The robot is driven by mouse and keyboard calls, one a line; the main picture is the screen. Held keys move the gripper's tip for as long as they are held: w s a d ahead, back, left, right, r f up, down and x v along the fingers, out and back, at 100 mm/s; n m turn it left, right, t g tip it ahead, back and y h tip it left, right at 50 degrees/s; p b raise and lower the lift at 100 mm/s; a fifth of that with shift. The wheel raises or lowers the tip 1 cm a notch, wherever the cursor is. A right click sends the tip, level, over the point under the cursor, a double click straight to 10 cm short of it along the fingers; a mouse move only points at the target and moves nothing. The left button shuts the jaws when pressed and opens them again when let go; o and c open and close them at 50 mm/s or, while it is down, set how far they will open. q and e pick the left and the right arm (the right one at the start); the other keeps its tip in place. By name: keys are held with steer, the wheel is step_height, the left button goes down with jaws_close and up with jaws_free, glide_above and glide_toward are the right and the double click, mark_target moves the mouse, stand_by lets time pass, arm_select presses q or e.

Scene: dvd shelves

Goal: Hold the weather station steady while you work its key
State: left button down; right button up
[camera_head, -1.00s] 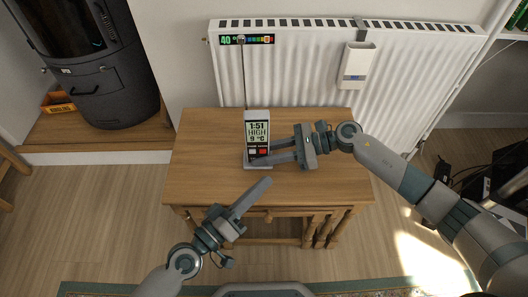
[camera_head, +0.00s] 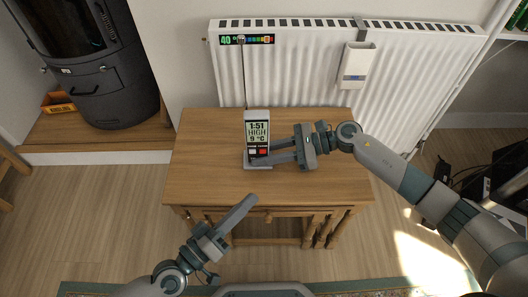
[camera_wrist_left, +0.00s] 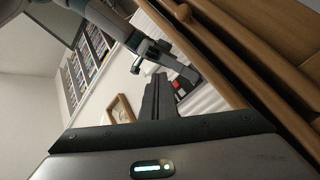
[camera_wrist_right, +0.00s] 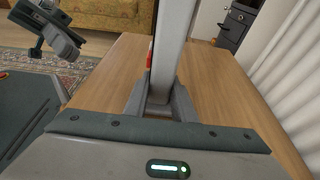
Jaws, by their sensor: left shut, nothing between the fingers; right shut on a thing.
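The weather station (camera_head: 257,131) stands upright on the small wooden table, its screen reading 1:51, HIGH and 9 °C. Low on its front sit a red key (camera_head: 263,151) and a pale key beside it. My right gripper (camera_head: 260,160) is shut on the station's lower part from the right; the right wrist view shows the station's grey side (camera_wrist_right: 176,40) between the fingers. My left gripper (camera_head: 252,199) is shut and empty, in front of the table's near edge and apart from the station. In the left wrist view, red (camera_wrist_left: 177,84) shows just beyond its fingers.
The wooden table (camera_head: 205,170) is otherwise clear on top. A white radiator (camera_head: 310,75) stands behind it, with a white holder (camera_head: 356,65) hung on it. A dark stove (camera_head: 95,75) stands at the left.

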steer(key=o, duration=0.9)
steer(key=shift+d, duration=0.1)
steer(key=v, duration=1.1)
steer(key=shift+d+r, duration=0.15)
steer(key=shift+d, duration=0.25)
steer(key=shift+a, duration=0.1)
